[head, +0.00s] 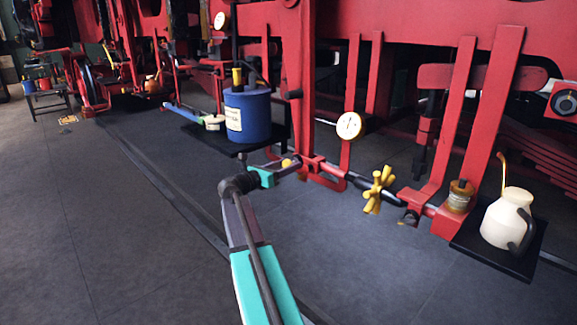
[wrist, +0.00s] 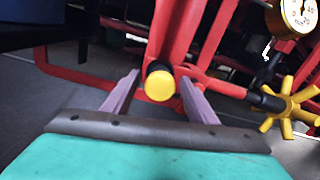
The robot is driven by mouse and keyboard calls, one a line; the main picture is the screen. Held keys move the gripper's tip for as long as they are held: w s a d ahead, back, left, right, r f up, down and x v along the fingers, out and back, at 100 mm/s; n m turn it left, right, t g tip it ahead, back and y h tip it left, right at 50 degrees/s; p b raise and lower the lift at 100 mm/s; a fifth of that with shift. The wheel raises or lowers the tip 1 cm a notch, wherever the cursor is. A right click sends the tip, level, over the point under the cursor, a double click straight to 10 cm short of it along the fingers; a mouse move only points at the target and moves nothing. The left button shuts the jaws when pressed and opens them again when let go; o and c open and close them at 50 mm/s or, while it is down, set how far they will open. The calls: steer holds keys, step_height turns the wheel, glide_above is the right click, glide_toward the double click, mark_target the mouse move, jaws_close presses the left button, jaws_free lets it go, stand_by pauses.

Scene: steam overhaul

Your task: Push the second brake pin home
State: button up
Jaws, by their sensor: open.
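A brake pin with a round yellow head (wrist: 160,84) faces the wrist camera, in front of a red bracket. A dark shank shows just behind the head; how far it sits in is hidden. My gripper (wrist: 160,77) is open, its two purple fingers on either side of the yellow head, with gaps visible on both sides. The head view shows a small yellow spot, the pin head (head: 287,162), by my gripper (head: 290,166) at the red hanger joint (head: 316,165). I cannot tell a second pin apart.
A yellow star handwheel (head: 377,190) on a dark rod is right of the joint. A dial gauge (head: 350,126) hangs above. A blue can (head: 247,114) stands on a black shelf to the left, and a cream oil can (head: 507,217) on a black shelf at right. The floor in front is open.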

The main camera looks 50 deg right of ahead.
steer(key=a+p, duration=0.1)
steer(key=a, duration=1.2)
steer(key=shift+w, duration=0.45)
steer(key=s+a+f+m+y, duration=0.25)
steer(key=a+f, duration=0.35)
steer(key=f, duration=0.7)
steer(key=s+a+f+m+y, duration=0.25)
steer(key=a+f, duration=0.35)
steer(key=f, duration=0.7)
steer(key=s+a+f+m+y, duration=0.15)
steer(key=a+f+y, duration=0.35)
steer(key=f, duration=0.8)
steer(key=s+a+f+m+g+y, duration=0.2)
steer(key=s+a+f+m+y, duration=0.3)
steer(key=s+a+f, duration=0.75)
steer(key=s+a+f+m+g+y, duration=0.1)
steer(key=s+a+f+m+y, duration=0.2)
steer(key=s+a+f+m, duration=0.9)
steer(key=s+a+r+n+p, duration=0.1)
steer(key=s+r+n+p, duration=0.1)
steer(key=r+p, duration=0.4)
steer(key=s+a+r+n+g+p, duration=0.1)
steer(key=s+a+r+n+p, duration=0.1)
steer(key=r+p, duration=0.4)
step_height(320, 180, up, 3)
steer(key=shift+s+a+r, duration=0.1)
steer(key=shift+s+a, duration=0.15)
steer(key=shift+s, duration=0.15)
steer(key=shift+n, duration=0.25)
